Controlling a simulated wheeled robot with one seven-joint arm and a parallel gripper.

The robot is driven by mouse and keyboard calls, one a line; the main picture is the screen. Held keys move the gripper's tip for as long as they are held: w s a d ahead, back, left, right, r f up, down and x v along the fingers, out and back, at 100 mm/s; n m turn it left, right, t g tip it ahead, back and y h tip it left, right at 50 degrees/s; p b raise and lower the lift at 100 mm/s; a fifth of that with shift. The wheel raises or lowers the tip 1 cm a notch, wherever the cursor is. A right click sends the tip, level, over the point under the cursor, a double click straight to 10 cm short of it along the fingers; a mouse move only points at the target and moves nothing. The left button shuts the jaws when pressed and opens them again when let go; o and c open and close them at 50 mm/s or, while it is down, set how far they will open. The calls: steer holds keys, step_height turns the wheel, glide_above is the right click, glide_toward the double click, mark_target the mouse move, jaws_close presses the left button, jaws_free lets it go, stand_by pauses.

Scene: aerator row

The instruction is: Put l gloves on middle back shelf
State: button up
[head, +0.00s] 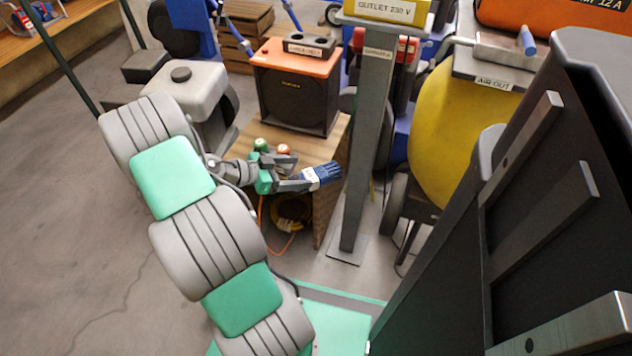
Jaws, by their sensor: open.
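The blue gloves (327,173), a small bundle with a white band, lie at the right end of my gripper, over the front part of a wooden stand. The print on the band is too small to read. My gripper (300,183) is open, with its fingers pointing right at the banded end of the gloves. I cannot tell whether the fingers touch them. I cannot make out which surface is the middle back shelf.
A black box with an orange top (295,85) stands on the wooden stand (328,150). Small green and orange-capped items (262,146) are beside my gripper. A grey post (368,140) and yellow tank (445,130) stand right. A cable coil (291,212) lies below. Floor at left is clear.

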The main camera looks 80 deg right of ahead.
mark_target(319, 172)
steer(key=shift+s+f, duration=0.1)
steer(key=shift+f, duration=0.2)
steer(key=shift+s+d+g+h, duration=0.1)
steer(key=shift+s+g+h, duration=0.15)
steer(key=shift+g+h, duration=0.05)
steer(key=b+x, duration=0.3)
steer(key=x, duration=0.3)
steer(key=shift+s+f, duration=0.25)
steer(key=shift+f, duration=0.1)
steer(key=shift+s+d, duration=0.15)
steer(key=shift+d, duration=0.1)
steer(key=shift+c, duration=0.6)
steer(key=c, duration=1.6)
